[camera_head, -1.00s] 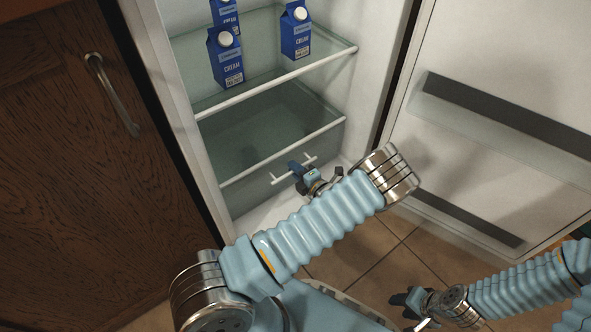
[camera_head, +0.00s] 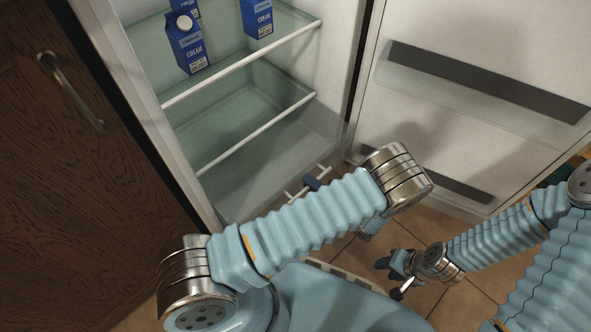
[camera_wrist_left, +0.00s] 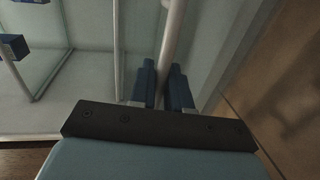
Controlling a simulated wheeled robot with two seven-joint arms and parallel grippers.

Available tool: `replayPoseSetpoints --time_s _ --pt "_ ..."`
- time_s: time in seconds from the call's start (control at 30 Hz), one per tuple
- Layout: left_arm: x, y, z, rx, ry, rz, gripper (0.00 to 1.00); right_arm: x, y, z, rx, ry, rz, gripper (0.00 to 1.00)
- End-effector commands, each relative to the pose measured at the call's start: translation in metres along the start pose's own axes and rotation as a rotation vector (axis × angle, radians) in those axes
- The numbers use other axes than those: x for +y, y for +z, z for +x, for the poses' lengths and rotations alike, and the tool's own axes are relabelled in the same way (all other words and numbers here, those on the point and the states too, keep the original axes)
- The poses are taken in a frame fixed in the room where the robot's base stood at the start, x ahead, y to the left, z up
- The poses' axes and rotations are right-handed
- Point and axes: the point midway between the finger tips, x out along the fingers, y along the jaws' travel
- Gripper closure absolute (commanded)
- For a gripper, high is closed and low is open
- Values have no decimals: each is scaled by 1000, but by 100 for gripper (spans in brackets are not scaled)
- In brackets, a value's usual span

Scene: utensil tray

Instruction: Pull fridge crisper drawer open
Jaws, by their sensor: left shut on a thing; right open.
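The clear crisper drawer (camera_head: 262,165) sticks out of the fridge below the lower glass shelf in the head view. Its white bar handle (camera_head: 293,197) is at the drawer's front. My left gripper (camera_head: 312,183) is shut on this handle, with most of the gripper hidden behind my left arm. In the left wrist view, the blue fingers of the left gripper (camera_wrist_left: 163,88) stand on both sides of the white handle bar (camera_wrist_left: 172,40). My right gripper (camera_head: 393,274) is open and empty, low above the tiled floor, away from the drawer.
Blue cream cartons (camera_head: 187,45) stand on the upper glass shelf (camera_head: 235,48). The open fridge door (camera_head: 450,130) with its racks is at the right. A brown wooden cabinet (camera_head: 70,190) with a metal handle is at the left. Tiled floor (camera_head: 345,262) lies in front.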

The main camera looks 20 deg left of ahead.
Motion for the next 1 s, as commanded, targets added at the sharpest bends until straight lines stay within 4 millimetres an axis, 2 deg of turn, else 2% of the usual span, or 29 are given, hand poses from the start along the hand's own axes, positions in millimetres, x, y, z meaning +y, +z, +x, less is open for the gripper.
replayPoseSetpoints --time_s 0.1,0.23,0.67,0.7,0.73,1.0 --pt "-5 -1 -17 1 -1 2 100 0 0 2 -1 -1 0 57" --pt "-7 -1 -28 2 -1 2 100 1 0 3 -1 -1 0 57" --pt "-7 -1 -32 3 -1 2 100 1 0 3 -1 -1 0 57" --pt "-7 -1 -32 3 -1 2 77 1 0 3 -1 -1 0 57" --pt "-7 -1 -32 3 -1 1 72 1 0 3 -1 -1 0 57" --pt "-7 0 -32 2 -1 0 71 0 0 3 -1 -1 0 57"
